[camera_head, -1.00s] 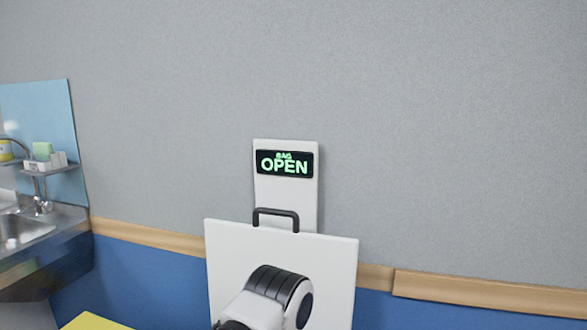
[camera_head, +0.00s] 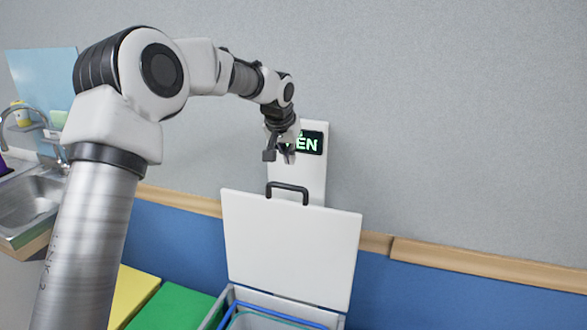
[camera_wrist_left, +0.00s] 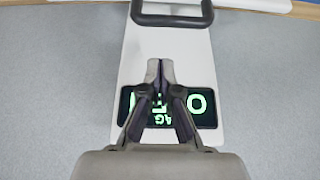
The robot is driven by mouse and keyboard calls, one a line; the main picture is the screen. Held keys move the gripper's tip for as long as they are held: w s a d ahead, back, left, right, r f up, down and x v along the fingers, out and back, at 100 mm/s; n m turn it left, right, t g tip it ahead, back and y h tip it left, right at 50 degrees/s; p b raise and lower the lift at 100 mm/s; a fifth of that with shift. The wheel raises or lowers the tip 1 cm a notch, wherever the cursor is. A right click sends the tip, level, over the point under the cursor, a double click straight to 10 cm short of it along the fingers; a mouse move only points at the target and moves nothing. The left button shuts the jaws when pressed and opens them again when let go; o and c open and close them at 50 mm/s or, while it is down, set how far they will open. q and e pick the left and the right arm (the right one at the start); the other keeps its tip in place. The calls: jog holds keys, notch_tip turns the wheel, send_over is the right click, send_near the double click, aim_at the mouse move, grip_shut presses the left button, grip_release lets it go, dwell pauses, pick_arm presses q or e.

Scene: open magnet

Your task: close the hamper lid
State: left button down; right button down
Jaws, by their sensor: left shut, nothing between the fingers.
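The white hamper lid (camera_head: 290,245) stands open and nearly upright in the head view, with a dark handle (camera_head: 288,188) on its top edge. The handle also shows at the top of the left wrist view (camera_wrist_left: 172,18). The grey hamper (camera_head: 228,302) is below the lid, its inside partly visible. My left gripper (camera_head: 280,152) is shut and empty, above the handle and in front of the sign panel. In the left wrist view its closed fingertips (camera_wrist_left: 160,64) point toward the handle, apart from it. My right gripper is not in view.
A white panel (camera_head: 312,185) with a green lit "OPEN" sign (camera_head: 312,143) stands behind the lid against the wall. Yellow (camera_head: 130,292) and green (camera_head: 172,306) surfaces lie left of the hamper. A sink (camera_head: 30,200) is at far left.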

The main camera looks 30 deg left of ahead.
pick_arm(q)
jog(key=p+x, duration=0.2)
jog(key=x, duration=0.8)
